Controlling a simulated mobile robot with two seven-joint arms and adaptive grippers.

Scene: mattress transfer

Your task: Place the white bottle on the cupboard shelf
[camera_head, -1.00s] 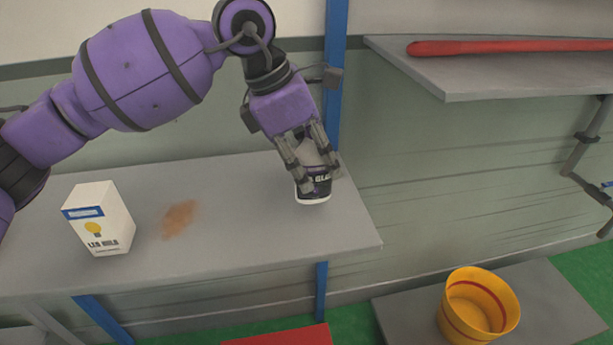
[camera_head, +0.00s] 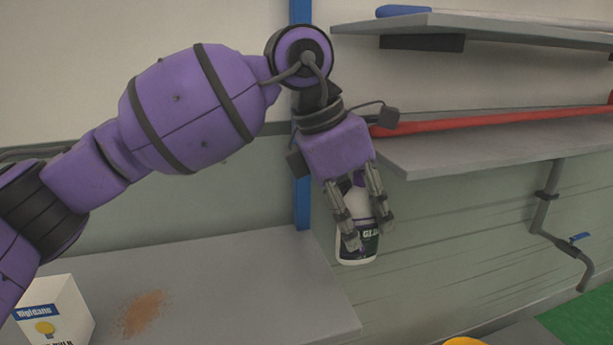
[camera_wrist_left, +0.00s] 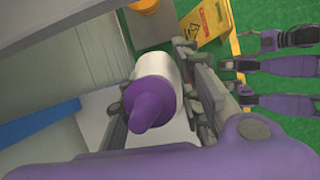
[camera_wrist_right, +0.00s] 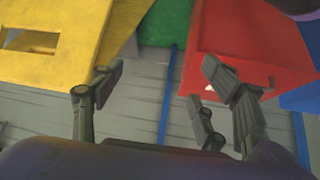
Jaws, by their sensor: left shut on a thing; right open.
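My left gripper (camera_head: 362,222) is shut on the white bottle (camera_head: 357,247), which has a dark label and a purple cap. The bottle hangs cap up, slightly tilted, just right of the lower shelf's end. In the left wrist view the bottle (camera_wrist_left: 158,72) sits between the fingers, its purple nozzle toward the camera. The cupboard shelf level with my wrist (camera_head: 470,158) is grey and stands to the right, a little higher than the bottle. My right gripper (camera_wrist_right: 165,100) is open and empty in the right wrist view, over grey slats near coloured objects.
A red bar (camera_head: 490,119) lies along the middle shelf, and a higher shelf (camera_head: 480,27) holds a blue object. A white bulb box (camera_head: 62,312) stands on the lower left shelf (camera_head: 230,290). A blue post (camera_head: 302,205) stands behind my left gripper.

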